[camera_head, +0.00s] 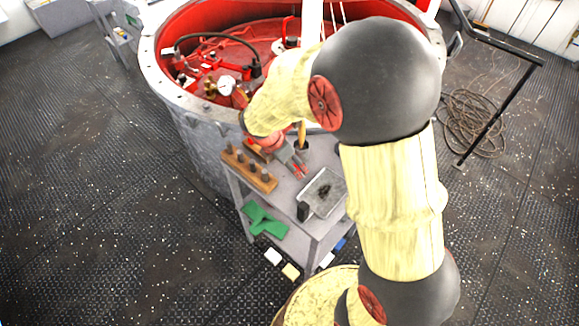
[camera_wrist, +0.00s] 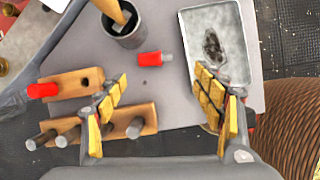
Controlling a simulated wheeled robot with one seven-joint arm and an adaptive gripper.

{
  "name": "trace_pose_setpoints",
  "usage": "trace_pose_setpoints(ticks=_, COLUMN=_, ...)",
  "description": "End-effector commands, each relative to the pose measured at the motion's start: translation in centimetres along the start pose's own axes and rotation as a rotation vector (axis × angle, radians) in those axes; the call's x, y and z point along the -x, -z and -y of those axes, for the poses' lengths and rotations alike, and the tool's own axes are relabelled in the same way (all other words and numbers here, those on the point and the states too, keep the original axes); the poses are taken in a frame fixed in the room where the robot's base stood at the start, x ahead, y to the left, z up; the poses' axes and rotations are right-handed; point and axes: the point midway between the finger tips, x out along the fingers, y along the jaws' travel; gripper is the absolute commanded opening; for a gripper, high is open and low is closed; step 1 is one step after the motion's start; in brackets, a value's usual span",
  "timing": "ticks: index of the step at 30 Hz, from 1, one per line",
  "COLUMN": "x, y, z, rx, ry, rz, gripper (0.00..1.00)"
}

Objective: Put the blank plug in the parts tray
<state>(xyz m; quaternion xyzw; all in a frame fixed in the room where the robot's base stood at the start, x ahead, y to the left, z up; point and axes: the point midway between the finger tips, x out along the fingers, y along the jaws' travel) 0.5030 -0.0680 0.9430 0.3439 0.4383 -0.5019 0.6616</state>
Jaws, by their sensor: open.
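My gripper (camera_wrist: 160,77) is open and empty above the grey worktop, its yellow-padded fingers apart; it also shows in the head view (camera_head: 297,169). A small plug with a red body and pale grey end (camera_wrist: 150,59) lies on the worktop beyond the fingertips; it may be the blank plug, but I cannot be sure. A similar red piece (camera_wrist: 42,90) is at the left by a wooden block. The grey parts tray (camera_wrist: 238,18) is to the right, beyond the right finger, with a dark patch inside; it also shows in the head view (camera_head: 337,204).
A wooden rack (camera_head: 238,168) with several grey pegs stands at the worktop's left edge. A dark cup (camera_wrist: 127,38) with a wooden handle in it stands behind the plug. A green cloth (camera_head: 264,221) is at the front left. A large red-lined vat (camera_head: 190,120) stands behind.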

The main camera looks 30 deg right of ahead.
Motion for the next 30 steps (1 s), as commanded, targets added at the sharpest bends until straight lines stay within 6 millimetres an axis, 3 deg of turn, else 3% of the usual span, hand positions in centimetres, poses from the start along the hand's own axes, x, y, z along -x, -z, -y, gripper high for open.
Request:
trace_pose_setpoints(ticks=14, x=-4.2, y=-0.2, z=-0.3, rx=0.034, ry=0.006, rz=0.003, gripper=0.68)
trace_pose_setpoints(ticks=22, x=-8.0, y=-0.7, z=-0.6, rx=0.034, ry=0.007, rz=0.003, gripper=0.68)
trace_pose_setpoints(ticks=30, x=-8.3, y=-0.8, z=-0.7, rx=0.033, ry=0.004, rz=0.003, gripper=0.68)
